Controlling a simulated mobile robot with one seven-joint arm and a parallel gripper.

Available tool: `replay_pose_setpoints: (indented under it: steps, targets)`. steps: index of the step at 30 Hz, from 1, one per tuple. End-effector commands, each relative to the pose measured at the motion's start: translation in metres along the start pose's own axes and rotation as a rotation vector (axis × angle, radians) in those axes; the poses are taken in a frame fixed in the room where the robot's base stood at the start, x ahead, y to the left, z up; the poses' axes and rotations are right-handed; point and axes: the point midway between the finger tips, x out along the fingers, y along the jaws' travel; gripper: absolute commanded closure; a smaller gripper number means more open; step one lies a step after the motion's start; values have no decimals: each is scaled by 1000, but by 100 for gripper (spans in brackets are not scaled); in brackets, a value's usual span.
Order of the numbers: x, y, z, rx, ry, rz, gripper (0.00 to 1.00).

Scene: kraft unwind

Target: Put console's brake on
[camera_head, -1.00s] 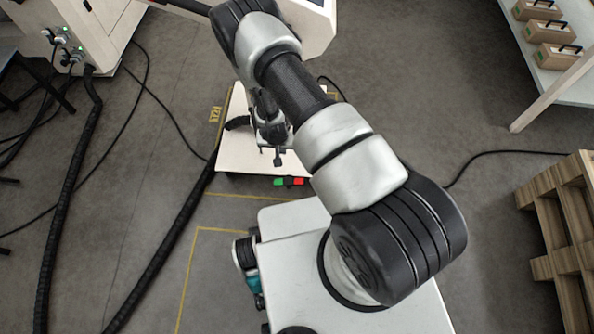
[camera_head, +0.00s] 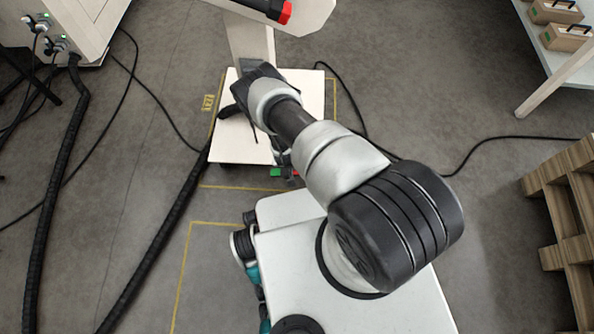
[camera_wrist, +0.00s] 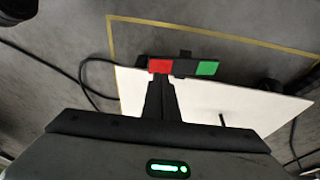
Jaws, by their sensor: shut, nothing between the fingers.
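The console (camera_head: 250,45) is a pale stand on a flat white base plate (camera_head: 237,146). At the plate's near edge is a brake pedal with a green pad (camera_head: 275,172) and a red pad (camera_head: 295,173), partly behind my arm. In the wrist view the red pad (camera_wrist: 160,66) is on the left and the green pad (camera_wrist: 207,68) on the right, with a dark section between. My gripper (camera_wrist: 158,80) is shut and empty, its tips overlapping the red pad's edge in that view. I cannot tell whether they touch it, or which pad is down.
A black cable (camera_head: 468,158) runs across the floor at right, and a thick black hose (camera_head: 155,255) at left. A wooden pallet (camera_head: 565,190) stands at right, near a table (camera_head: 558,60) with boxes. Yellow tape (camera_head: 215,188) marks the floor around the plate.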

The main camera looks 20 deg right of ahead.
Motion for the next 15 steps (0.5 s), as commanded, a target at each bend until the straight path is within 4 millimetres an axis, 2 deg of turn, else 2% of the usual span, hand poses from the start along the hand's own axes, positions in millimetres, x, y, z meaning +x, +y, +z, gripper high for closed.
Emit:
replay_pose_setpoints:
  steps: [1, 6, 15]
  targets:
    - [10, 2, 3, 0, -1, 0, 100]
    - [22, 4, 6, 0, 0, 0, 100]
    - [24, 4, 7, 0, 0, 0, 100]
